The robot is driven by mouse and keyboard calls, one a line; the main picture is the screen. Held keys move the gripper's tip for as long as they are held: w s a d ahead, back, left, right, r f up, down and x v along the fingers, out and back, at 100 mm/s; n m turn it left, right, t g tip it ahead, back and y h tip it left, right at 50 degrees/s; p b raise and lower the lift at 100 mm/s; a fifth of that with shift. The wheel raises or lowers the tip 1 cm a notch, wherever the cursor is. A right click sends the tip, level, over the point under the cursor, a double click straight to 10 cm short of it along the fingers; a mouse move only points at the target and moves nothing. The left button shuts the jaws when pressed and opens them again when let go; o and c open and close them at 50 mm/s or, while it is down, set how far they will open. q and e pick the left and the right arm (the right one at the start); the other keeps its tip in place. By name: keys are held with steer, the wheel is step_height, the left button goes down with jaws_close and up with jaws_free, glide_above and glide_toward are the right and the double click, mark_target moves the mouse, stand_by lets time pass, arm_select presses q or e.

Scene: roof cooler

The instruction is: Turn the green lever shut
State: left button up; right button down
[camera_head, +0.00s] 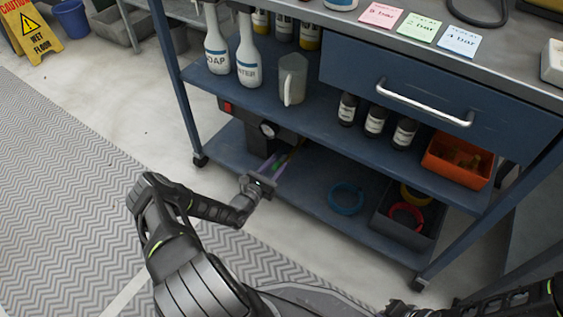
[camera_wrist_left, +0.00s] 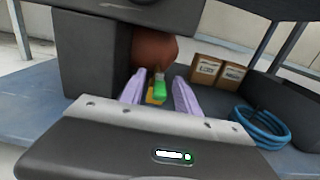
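The green lever (camera_wrist_left: 160,89) shows in the left wrist view, with a yellow piece beside it and a reddish-brown rounded body behind it. In the head view it is a small green spot (camera_head: 279,165) by the dark unit on the lower shelf. My left gripper (camera_wrist_left: 158,84) is open, its two purple fingers on either side of the lever. A gap shows between the lever and the fingers. In the head view the left gripper (camera_head: 277,162) reaches in over the lower shelf's front edge. My right arm shows only at the bottom right corner; its gripper is out of view.
The middle shelf (camera_head: 330,123) with bottles lies above my left gripper. On the lower shelf are a blue coil (camera_head: 346,198) and a dark bin (camera_head: 402,236) with coloured rings.

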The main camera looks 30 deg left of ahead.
arm_select(q)
steer(key=shift+w+b, duration=0.4)
steer(key=shift+w, duration=0.95)
jaws_close()
stand_by(0.4)
